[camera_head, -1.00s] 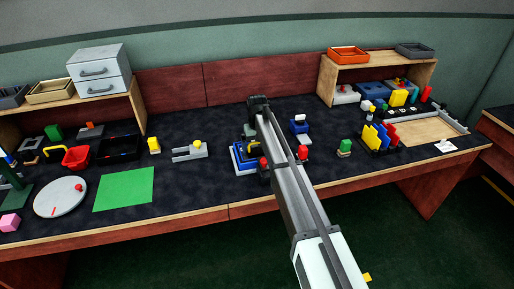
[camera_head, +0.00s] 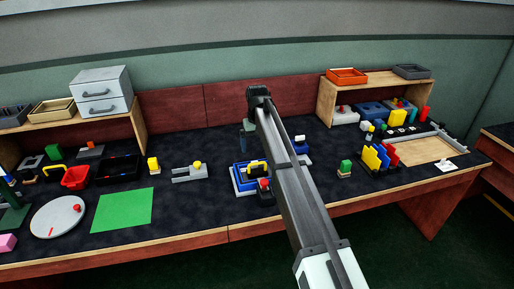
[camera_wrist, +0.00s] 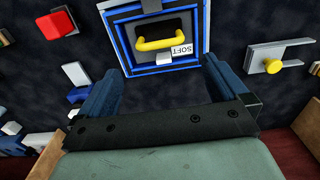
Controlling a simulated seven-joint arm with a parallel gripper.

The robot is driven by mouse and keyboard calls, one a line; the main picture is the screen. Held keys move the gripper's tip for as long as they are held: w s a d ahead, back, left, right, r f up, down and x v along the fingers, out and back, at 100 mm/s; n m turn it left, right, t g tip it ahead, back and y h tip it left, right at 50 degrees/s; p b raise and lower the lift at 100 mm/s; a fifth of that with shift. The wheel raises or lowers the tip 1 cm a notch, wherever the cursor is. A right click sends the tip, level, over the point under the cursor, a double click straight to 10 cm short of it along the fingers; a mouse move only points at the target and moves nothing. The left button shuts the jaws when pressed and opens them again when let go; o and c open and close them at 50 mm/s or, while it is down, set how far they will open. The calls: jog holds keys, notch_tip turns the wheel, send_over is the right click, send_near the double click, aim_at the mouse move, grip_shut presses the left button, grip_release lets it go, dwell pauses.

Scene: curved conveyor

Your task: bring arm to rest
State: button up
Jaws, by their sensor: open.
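My gripper (camera_wrist: 160,82) is open and empty in the wrist view, its two blue-grey fingers apart. A blue square tray (camera_wrist: 205,40) with a dark centre, a yellow handle (camera_wrist: 160,42) and a "SOFT" label lies beyond the fingertips, apart from them as far as I can tell. In the head view my gripper (camera_head: 247,130) hangs above the table behind that blue tray (camera_head: 237,184). My arm crosses the middle of the picture and hides part of the table.
The dark table (camera_head: 190,220) carries a green mat (camera_head: 122,210), a grey round plate (camera_head: 45,222), a grey fixture with a yellow knob (camera_head: 188,175) and a wooden tray (camera_head: 425,150). Shelves stand at both back corners. Bare table lies between the mat and blue tray.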

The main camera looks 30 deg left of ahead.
dwell(0.4)
jog(key=s+d+f+g, duration=0.1)
jog(key=s+d+f, duration=0.6)
jog(key=d+f, duration=0.65)
jog(key=s+d+f+m+g+h, duration=0.15)
jog(key=s+d+f, duration=0.45)
jog(key=d+f, duration=0.75)
jog(key=s+d+f+g, duration=0.1)
jog(key=s+d+f, duration=0.7)
jog(key=d, duration=0.9)
jog(key=s+d+f+m+g, duration=0.1)
jog(key=s+d+f+m, duration=0.1)
jog(key=s+d+f, duration=0.3)
jog(key=s+d+f+m+g+y, duration=0.1)
jog(key=s+d+f+m, duration=0.2)
jog(key=s, duration=0.8)
jog(key=s+d+f+m+g, duration=0.1)
jog(key=s+d+f+m, duration=0.1)
jog(key=s+d+f, duration=0.5)
jog(key=shift+s+d, duration=0.7)
jog(key=shift+d, duration=0.35)
jog(key=shift+m+y, duration=0.25)
